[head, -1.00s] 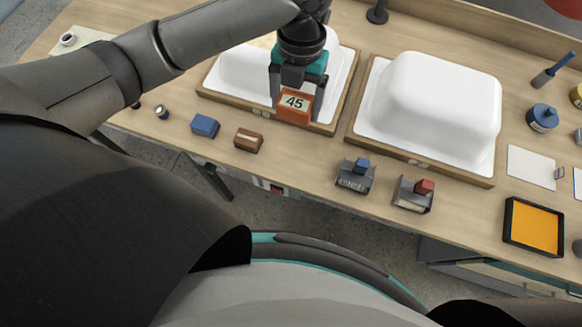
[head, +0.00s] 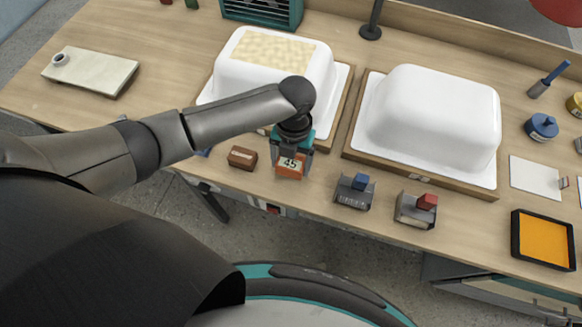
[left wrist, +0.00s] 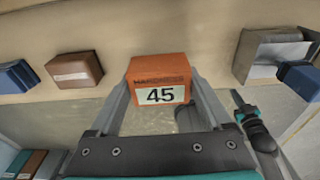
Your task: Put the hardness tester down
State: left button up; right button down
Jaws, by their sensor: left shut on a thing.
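The hardness tester is an orange box (head: 289,168) with a white label reading 45. My left gripper (head: 292,160) is shut on it and points down near the table's front edge. In the left wrist view the tester (left wrist: 158,72) sits upright between the two fingers, its label facing the camera. A small brown block (head: 242,157) is just left of it, with a clear gap. I cannot tell whether the tester's underside touches the table. My right gripper is not in view.
Two white tub shells (head: 272,72) (head: 432,112) on wooden boards stand behind the front strip. A grey tool with a blue block (head: 355,190) and one with a red block (head: 417,208) stand to the right. Bare wood (head: 318,178) lies between tester and tools.

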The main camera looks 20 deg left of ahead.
aim_at(291, 170)
pick_arm(q)
jog(key=shift+f, duration=1.4)
jog(key=shift+f+b, duration=0.2)
jog(key=shift+b, duration=0.15)
jog(key=o, duration=1.1)
jog(key=shift+r, duration=0.25)
jog(key=r, duration=0.4)
jog(key=w+r+p, duration=0.1)
jog(key=r, duration=0.3)
jog(key=r+p, duration=0.1)
jog(key=r, duration=0.2)
jog(key=shift+w+r, duration=0.2)
jog(key=shift+r, duration=0.2)
